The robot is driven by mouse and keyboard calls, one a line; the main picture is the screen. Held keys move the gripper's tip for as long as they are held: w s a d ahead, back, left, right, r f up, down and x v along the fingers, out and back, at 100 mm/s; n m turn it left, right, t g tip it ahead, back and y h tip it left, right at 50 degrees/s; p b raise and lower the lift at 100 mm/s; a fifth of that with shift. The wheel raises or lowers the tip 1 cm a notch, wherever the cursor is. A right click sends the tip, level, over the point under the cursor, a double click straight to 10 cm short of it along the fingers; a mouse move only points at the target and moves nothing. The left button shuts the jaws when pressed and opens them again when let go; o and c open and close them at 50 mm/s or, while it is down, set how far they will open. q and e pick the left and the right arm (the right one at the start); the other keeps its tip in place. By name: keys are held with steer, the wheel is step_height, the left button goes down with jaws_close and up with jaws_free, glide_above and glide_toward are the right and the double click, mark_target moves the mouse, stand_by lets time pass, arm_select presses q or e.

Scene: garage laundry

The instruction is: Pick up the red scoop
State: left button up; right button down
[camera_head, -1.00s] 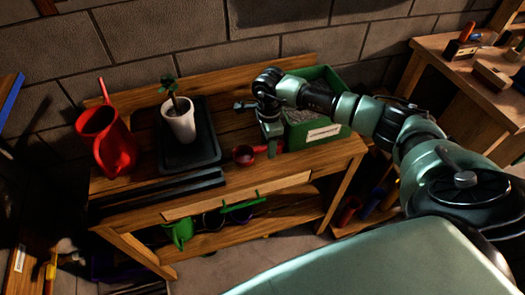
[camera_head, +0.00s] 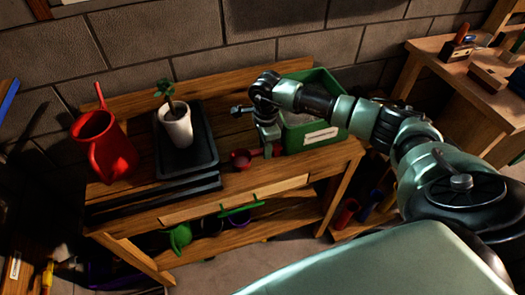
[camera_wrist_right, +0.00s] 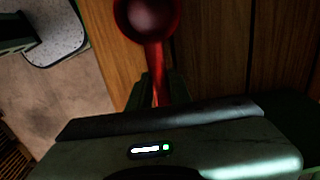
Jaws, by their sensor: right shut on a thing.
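The red scoop (camera_head: 241,159) is at the front of the wooden potting bench, its round bowl pointing left in the head view. My right gripper (camera_head: 268,150) points down at the scoop's handle from the right. In the right wrist view the scoop's bowl (camera_wrist_right: 147,17) is at the top, and its handle runs down between the two dark fingers of my right gripper (camera_wrist_right: 162,88), which are shut on it. I cannot tell whether the scoop touches the bench top. My left gripper is not in view.
A green bin (camera_head: 325,120) stands close behind and right of my right gripper. Black trays (camera_head: 200,150) with a white plant pot (camera_head: 177,128) lie to the left, and a red watering can (camera_head: 108,150) stands beyond them. The bench's front edge is close to the scoop.

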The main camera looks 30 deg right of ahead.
steer(key=shift+r+p, duration=0.35)
steer(key=shift+p, duration=0.05)
steer(key=shift+r, duration=0.25)
step_height(320, 180, up, 19)
steer(key=b, duration=0.3)
steer(key=shift+r+b, duration=0.2)
steer(key=shift+b, duration=0.2)
steer(key=shift+a, duration=0.15)
